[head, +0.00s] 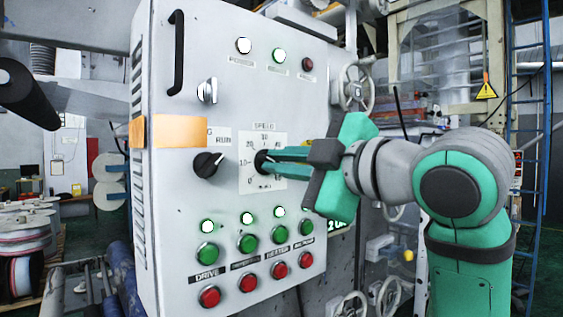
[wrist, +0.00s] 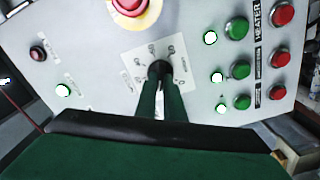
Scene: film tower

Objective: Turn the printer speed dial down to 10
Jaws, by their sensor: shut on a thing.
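The speed dial is a black knob (head: 261,160) on a white scale plate (head: 249,182) marked SPEED, on the grey panel front. Numbers such as 10, 20 and 30 show along the plate's left and top. My gripper (head: 268,161) reaches in from the right with its green fingers shut on the knob. In the wrist view, the knob (wrist: 160,67) sits between the fingertips, at the middle of the plate (wrist: 132,58). The fingers hide part of the knob and scale, so I cannot tell the pointer's exact reading.
A black RUN selector (head: 207,164) sits just left of the plate. Green buttons (head: 247,243) and red buttons (head: 248,283) line the panel below. A red mushroom button (wrist: 130,6) is near the plate in the wrist view. A black handle (head: 177,52) stands out at upper left.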

